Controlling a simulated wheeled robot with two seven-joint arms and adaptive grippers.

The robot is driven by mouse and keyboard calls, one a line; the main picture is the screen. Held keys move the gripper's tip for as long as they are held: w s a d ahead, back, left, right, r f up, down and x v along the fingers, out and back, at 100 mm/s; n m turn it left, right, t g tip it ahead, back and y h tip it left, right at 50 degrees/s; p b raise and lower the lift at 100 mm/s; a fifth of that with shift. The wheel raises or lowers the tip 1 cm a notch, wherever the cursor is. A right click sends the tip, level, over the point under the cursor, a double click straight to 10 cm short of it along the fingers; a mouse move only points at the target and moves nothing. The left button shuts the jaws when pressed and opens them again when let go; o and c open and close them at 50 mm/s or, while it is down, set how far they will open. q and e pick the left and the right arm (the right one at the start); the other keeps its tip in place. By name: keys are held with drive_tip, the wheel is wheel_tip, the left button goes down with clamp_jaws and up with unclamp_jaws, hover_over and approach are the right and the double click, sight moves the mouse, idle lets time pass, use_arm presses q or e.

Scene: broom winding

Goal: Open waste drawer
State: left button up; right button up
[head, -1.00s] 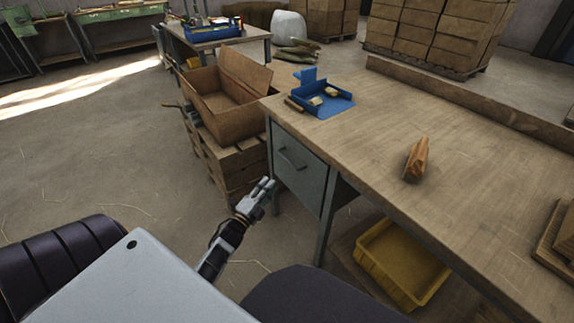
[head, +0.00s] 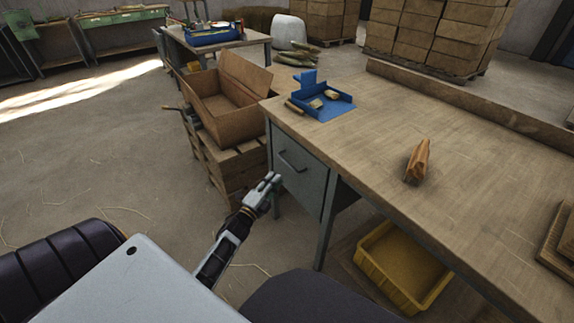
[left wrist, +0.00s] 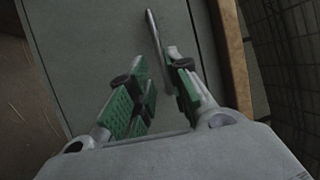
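The grey waste drawer (head: 311,181) sits under the near left end of the wooden workbench, and its front looks closed. Its dark bar handle (head: 292,160) is on the upper part of the front. My left gripper (head: 272,179) is just in front of the drawer, a little below and left of the handle in the head view. In the left wrist view, the green-padded fingers of the gripper (left wrist: 161,88) are apart, with the handle bar (left wrist: 154,38) ahead of the gap between them. I cannot tell whether they touch it. My right gripper is not in view.
An open cardboard box (head: 222,112) on a wooden pallet (head: 228,165) stands close left of the drawer. A yellow crate (head: 402,268) lies under the workbench (head: 470,170). A blue tray (head: 335,107) and a wooden piece (head: 417,161) are on top. The floor at left is clear.

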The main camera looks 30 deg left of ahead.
sight(287, 162)
use_arm(q)
drive_tip(key=shift+w+r+b, duration=0.3)
drive_tip(key=shift+w+b, duration=0.05)
drive_tip(key=shift+w, duration=1.25)
drive_tip(key=shift+w+r+b, duration=0.25)
drive_tip(key=shift+w+b, duration=0.1)
drive_tip(key=shift+w, duration=1.3)
drive_tip(key=shift+w+r+b, duration=0.3)
drive_tip(key=shift+w+b, duration=0.05)
drive_tip(key=shift+w, duration=1.25)
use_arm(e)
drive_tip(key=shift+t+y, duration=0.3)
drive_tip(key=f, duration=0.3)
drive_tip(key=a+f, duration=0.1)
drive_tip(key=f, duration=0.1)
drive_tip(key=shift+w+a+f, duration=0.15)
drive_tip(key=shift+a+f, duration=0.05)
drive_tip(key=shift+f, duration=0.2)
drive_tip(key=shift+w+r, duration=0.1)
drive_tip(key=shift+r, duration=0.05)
use_arm(q)
clamp_jaws()
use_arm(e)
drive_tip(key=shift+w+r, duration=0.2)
